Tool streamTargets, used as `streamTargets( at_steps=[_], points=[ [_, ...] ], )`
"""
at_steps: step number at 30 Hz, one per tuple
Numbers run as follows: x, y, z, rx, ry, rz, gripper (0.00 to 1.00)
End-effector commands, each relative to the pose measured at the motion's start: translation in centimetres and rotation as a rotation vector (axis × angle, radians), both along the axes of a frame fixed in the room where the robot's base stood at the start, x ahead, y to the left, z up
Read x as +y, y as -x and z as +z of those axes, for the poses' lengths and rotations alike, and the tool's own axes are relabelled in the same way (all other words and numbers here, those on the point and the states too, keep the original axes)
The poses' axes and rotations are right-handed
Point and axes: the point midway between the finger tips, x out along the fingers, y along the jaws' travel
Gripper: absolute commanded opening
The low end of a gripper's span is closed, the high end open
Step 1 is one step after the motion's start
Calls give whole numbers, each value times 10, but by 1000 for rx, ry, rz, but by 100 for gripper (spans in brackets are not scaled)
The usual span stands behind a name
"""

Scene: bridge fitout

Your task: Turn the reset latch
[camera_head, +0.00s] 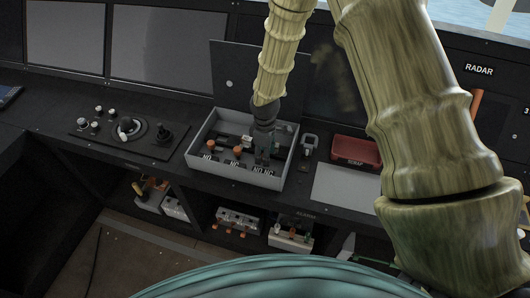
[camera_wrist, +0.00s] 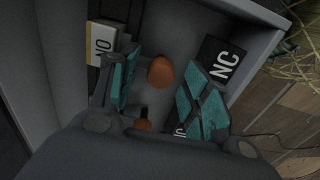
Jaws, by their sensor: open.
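My gripper (camera_head: 262,150) reaches down into an open grey box (camera_head: 196,152) on the console. In the wrist view my gripper (camera_wrist: 160,88) is open, its two teal-padded fingers apart. An orange knob (camera_wrist: 160,72) shows between the fingers, and a second orange part (camera_wrist: 143,126) lies closer to the palm, partly hidden. I cannot tell whether the fingers touch either one. In the head view, orange knobs (camera_head: 236,150) stand left of my gripper. I cannot tell which part is the reset latch.
The box's raised lid (camera_head: 228,72) stands behind it. A red scrap tray (camera_head: 356,152) and a pale sheet (camera_head: 343,186) lie to the right. A control panel with knobs and a joystick (camera_head: 163,134) is to the left. Shelves below hold several devices (camera_head: 238,222).

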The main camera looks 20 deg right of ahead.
Motion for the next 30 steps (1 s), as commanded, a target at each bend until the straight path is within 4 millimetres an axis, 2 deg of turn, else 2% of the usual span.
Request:
streamTargets(
  at_steps=[13,21,30],
  points=[
    [0,0,-6,0,0,0,48],
    [0,0,-6,0,0,0,1],
    [0,0,-6,-1,1,-27,1]
  ],
)
